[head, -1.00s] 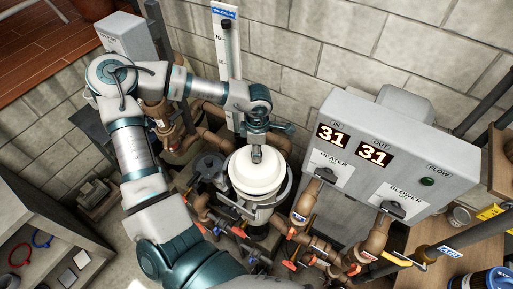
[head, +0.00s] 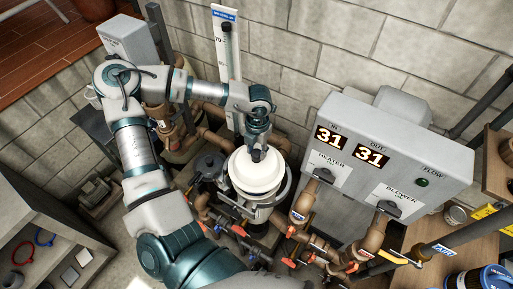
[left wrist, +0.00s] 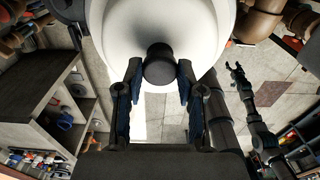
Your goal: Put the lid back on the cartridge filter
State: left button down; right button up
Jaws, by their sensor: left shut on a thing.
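The white domed lid (head: 256,175) with a dark knob is over the cartridge filter's grey round housing (head: 287,190). My left gripper (head: 257,153) is above the middle of the lid, shut on its knob. In the left wrist view the dark knob (left wrist: 159,65) sits between the two fingertips of my left gripper (left wrist: 158,72), and the white lid (left wrist: 120,30) fills the top. The housing shows at the right and below the lid; I cannot tell whether the lid touches it. What looks like my right gripper (left wrist: 238,75) is at the right of the left wrist view, its jaws unclear.
Brown pipes with valves (head: 300,212) stand close to the right of the filter. The grey heater and blower box (head: 390,160) is farther right. A clear flow tube on a white scale board (head: 227,50) rises behind. A grey shelf (head: 45,235) stands at the left.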

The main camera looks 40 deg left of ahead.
aim_at(257, 160)
pick_arm(q)
jog(key=shift+f, duration=0.75)
notch_tip(257, 160, down, 4)
jog(key=shift+r+b, duration=0.25)
jog(key=shift+b, duration=1)
jog(key=shift+f+b, duration=0.2)
jog(key=shift+b, duration=0.1)
jog(key=shift+f+b, duration=0.1)
jog(key=shift+b, duration=0.3)
jog(key=shift+b, duration=0.35)
jog(key=shift+b, duration=0.6)
